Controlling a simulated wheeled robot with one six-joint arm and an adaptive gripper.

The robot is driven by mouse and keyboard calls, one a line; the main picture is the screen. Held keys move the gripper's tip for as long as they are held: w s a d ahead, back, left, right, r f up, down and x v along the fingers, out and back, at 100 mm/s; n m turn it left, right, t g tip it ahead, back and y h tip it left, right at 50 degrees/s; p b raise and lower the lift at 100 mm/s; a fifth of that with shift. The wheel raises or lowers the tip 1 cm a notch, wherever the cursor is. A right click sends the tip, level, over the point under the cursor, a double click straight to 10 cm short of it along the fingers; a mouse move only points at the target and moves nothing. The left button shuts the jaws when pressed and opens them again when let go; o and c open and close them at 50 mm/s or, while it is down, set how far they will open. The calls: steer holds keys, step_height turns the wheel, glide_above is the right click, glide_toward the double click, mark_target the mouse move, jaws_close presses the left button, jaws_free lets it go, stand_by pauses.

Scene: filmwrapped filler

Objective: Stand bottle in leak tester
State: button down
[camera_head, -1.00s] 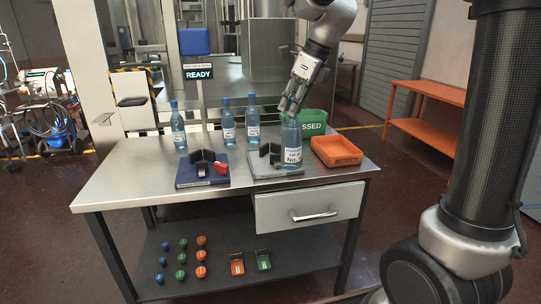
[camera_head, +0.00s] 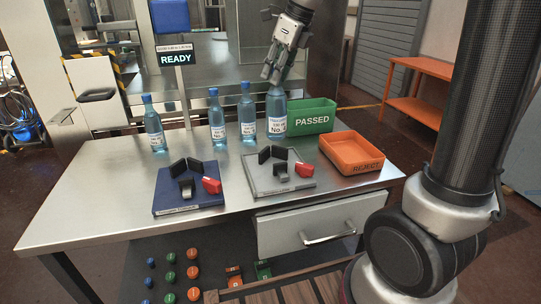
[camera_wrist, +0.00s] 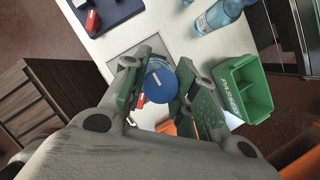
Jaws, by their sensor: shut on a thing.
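My gripper (camera_head: 275,72) is shut on the capped top of a blue bottle (camera_head: 276,112) with a white label. It hangs upright, behind or above the grey-plate fixture (camera_head: 262,190) with its black V-block and red clamp; the height gap is hard to judge. In the wrist view, the bottle's blue cap (camera_wrist: 160,86) sits between my fingers. A similar fixture on a blue base (camera_head: 170,207) stands to the left. The READY sign (camera_head: 174,58) is behind them. I cannot tell from the labels which fixture is the leak tester.
Three more blue bottles stand at the back: left (camera_head: 154,128), middle (camera_head: 217,120) and right (camera_head: 247,115). A green PASSED tray (camera_head: 311,121) and an orange REJECT tray (camera_head: 366,168) are at the right. The steel table's front left (camera_head: 90,215) is clear.

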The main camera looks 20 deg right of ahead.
mark_target(276, 92)
steer(key=f, duration=0.6)
steer(key=shift+w, duration=0.25)
steer(key=shift+f, duration=2.1)
steer(key=c, duration=1.1)
jaws_free()
